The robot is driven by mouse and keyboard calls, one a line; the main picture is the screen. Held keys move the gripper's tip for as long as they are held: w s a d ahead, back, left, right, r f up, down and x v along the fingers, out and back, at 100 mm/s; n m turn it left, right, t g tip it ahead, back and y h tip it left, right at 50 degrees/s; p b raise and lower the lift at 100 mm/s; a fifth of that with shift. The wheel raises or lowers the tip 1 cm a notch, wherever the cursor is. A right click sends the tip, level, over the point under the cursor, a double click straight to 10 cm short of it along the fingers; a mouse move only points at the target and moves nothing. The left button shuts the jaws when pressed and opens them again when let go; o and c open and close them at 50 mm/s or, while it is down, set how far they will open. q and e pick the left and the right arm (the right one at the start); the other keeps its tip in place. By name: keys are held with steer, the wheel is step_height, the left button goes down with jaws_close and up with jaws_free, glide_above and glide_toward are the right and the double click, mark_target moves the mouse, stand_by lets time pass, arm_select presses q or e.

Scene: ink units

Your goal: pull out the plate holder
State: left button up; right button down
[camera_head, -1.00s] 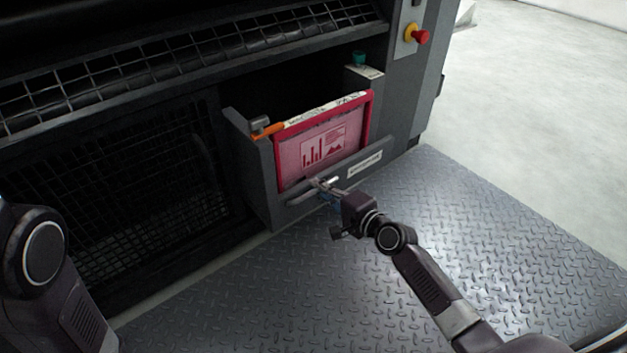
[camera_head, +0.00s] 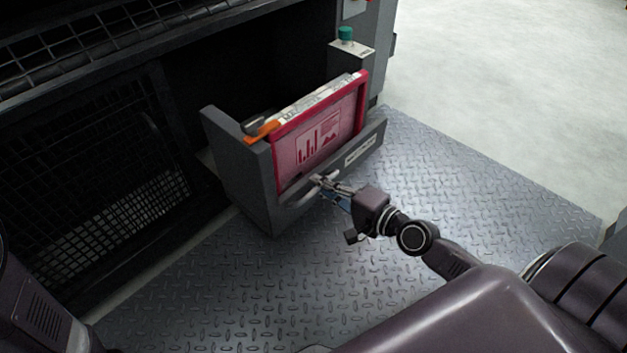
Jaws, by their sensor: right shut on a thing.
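The plate holder (camera_head: 241,165) is a grey drawer-like unit standing partly out of the dark machine. A red-framed plate (camera_head: 319,138) with a printed chart stands upright in it. A white label (camera_head: 360,154) is on its front. My right gripper (camera_head: 322,181) is shut on the bar handle (camera_head: 303,199) low on the holder's front. The fingers cover part of the handle. My left arm shows at the lower left edge, but its gripper is out of view.
A mesh guard (camera_head: 110,190) covers the machine at the left. A green button on a grey box (camera_head: 345,34) stands behind the holder. The tread-plate floor (camera_head: 240,300) in front is clear. Pale floor (camera_head: 490,80) lies open at the right.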

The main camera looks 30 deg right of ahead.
steer(key=shift+s, duration=0.2)
steer(key=c, duration=2)
jaws_free()
steer(key=shift+c, duration=0.2)
steer(key=v, duration=1.2)
